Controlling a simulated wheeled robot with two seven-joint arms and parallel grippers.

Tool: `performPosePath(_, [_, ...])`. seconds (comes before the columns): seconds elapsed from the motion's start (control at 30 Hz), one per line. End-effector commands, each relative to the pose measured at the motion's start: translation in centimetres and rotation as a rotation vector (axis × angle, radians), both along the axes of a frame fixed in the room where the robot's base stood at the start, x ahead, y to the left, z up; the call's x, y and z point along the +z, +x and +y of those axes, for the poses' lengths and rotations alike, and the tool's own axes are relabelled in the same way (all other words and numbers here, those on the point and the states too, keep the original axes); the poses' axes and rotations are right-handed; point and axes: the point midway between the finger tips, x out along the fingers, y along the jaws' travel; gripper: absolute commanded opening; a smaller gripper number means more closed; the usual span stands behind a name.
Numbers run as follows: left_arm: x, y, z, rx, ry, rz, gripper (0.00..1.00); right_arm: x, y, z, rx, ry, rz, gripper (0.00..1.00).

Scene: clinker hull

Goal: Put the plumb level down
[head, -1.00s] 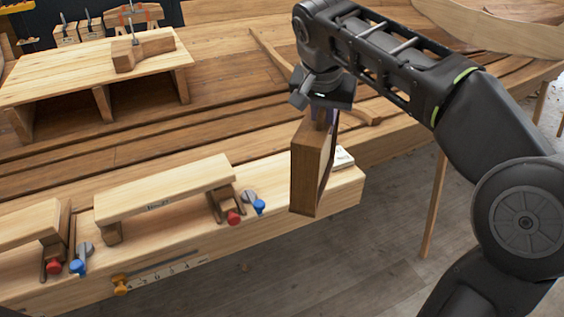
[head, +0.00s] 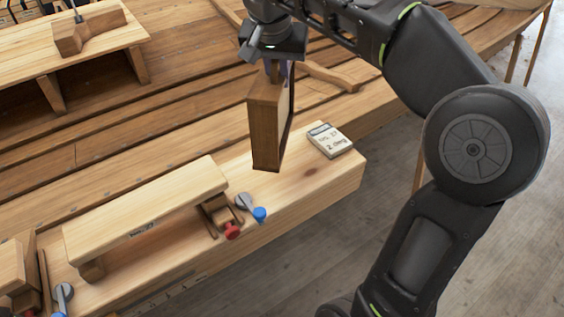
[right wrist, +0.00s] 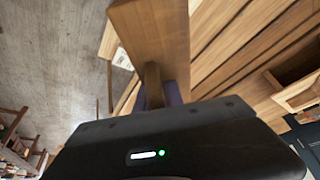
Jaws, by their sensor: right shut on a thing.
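The plumb level, a brown wooden box-like frame (head: 265,130), hangs upright below my right gripper (head: 277,70). The gripper is shut on its top end. Its lower end is over the right part of the pale plank (head: 310,182), left of a small card reading "2.0 deg" (head: 331,141). I cannot tell whether the lower end touches the wood. In the right wrist view the level (right wrist: 155,38) extends away from the gripper (right wrist: 163,95), and its far end is cut off by the frame. My left gripper is not in view.
A raised wooden batten (head: 150,215) stands on the plank to the left, with a red knob (head: 232,231) and a blue knob (head: 260,214) at its end. A small wooden bench (head: 60,60) stands behind on the hull planking. Bare plank lies around the card.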

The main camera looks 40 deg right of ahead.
Motion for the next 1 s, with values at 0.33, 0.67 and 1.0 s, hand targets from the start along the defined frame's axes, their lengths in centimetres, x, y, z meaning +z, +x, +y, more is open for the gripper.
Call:
performPosePath(0.33, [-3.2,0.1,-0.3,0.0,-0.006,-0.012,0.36,-3.3,0.0,0.0,0.0,0.0,-0.001,0.0])
performPosePath(0.67, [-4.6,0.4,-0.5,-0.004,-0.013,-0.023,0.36,-5.8,0.0,0.0,0.0,-0.001,-0.001,0.0])
performPosePath(1.0, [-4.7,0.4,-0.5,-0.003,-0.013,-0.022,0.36,-6.6,0.0,0.0,0.0,-0.001,0.0,0.0])
